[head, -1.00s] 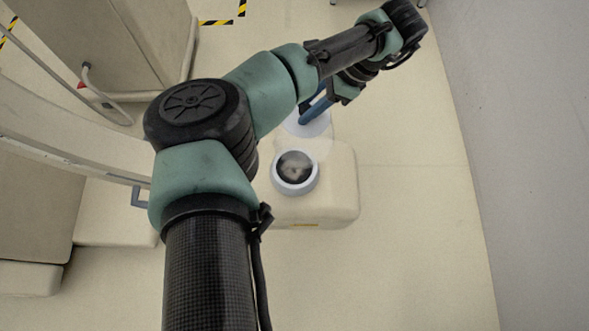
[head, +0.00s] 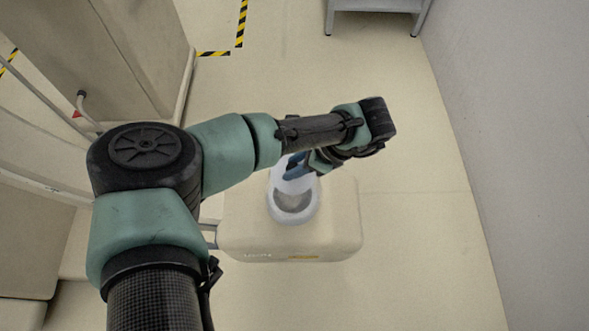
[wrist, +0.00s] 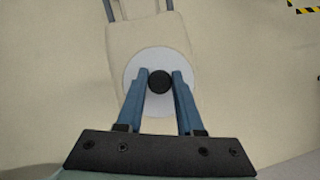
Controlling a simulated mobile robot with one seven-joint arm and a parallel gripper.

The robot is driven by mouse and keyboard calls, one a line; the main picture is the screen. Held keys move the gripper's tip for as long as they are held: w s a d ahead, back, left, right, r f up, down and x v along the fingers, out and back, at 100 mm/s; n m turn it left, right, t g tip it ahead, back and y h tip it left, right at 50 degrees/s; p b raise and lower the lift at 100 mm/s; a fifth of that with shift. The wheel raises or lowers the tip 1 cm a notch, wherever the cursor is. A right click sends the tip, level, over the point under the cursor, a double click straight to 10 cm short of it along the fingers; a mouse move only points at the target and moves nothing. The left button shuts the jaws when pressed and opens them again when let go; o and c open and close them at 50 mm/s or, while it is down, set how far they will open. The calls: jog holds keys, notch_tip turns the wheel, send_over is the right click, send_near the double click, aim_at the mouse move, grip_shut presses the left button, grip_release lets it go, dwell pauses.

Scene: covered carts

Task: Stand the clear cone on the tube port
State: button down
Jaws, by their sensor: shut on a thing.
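The clear cone (head: 288,188) shows as a pale, see-through shape under my gripper (head: 298,169) in the head view. In the wrist view the cone (wrist: 160,58) is a pale disc seen from above, with a dark round knob (wrist: 160,82) at its middle. My blue fingers (wrist: 160,84) are shut on that knob. The tube port (head: 293,220) is a pale ring on top of the cart, with a grey inside. The cone overlaps the port's far side in the head view. I cannot tell whether they touch, and the wrist view hides the port behind the cone.
The port's beige covered cart (head: 335,225) stands on open floor (head: 420,260). A grey wall (head: 530,150) runs along the right. A tall beige cabinet (head: 110,55) stands at the upper left, and a grey table (head: 378,5) at the top.

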jog(key=shift+f, duration=1.25)
jog(key=shift+f, duration=0.15)
jog(key=c, duration=0.5)
grip_release()
jog(key=shift+c, duration=0.2)
jog(key=v, duration=1.2)
jog(key=shift+p, duration=0.45)
